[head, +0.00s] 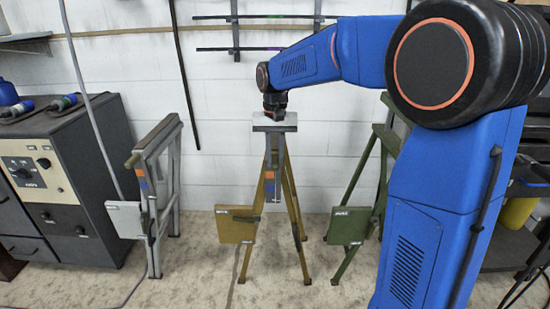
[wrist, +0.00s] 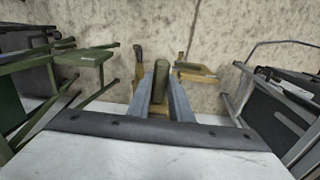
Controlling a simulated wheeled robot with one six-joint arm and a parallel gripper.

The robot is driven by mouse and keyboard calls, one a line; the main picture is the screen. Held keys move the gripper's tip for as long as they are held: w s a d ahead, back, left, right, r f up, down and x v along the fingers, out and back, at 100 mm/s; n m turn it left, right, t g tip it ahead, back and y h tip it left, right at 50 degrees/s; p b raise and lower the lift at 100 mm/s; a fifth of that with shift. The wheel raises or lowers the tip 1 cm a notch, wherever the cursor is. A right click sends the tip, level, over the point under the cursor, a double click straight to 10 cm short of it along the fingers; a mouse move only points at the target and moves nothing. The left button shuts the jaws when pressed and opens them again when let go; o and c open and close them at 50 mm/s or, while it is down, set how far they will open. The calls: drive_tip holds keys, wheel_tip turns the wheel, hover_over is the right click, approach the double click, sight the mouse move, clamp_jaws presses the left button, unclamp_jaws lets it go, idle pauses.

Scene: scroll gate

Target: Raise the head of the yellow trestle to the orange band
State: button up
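The yellow trestle (head: 267,195) stands upright in the middle of the head view, on splayed legs, with a yellow plate (head: 236,225) low on its left. Its post has an orange band (head: 270,173) with a blue mark (head: 270,187) below it. My gripper (head: 275,150) points down over the trestle's top and hides much of the head. In the wrist view, the two grey fingers of my gripper (wrist: 164,95) lie on either side of the yellow-olive head (wrist: 161,82). I cannot tell whether they touch it.
A grey trestle (head: 155,160) stands to the left and a green trestle (head: 358,220) to the right, partly behind my arm. A dark cabinet (head: 60,180) is at the far left. A wall rack (head: 235,35) hangs behind. Bare floor (head: 200,265) lies in front.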

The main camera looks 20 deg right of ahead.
wheel_tip(320, 180, up, 11)
drive_tip(key=shift+r, duration=0.2)
clamp_jaws()
drive_tip(key=o, duration=0.9)
unclamp_jaws()
drive_tip(key=shift+f, duration=0.1)
wheel_tip(320, 180, up, 17)
drive_tip(key=shift+r, duration=0.2)
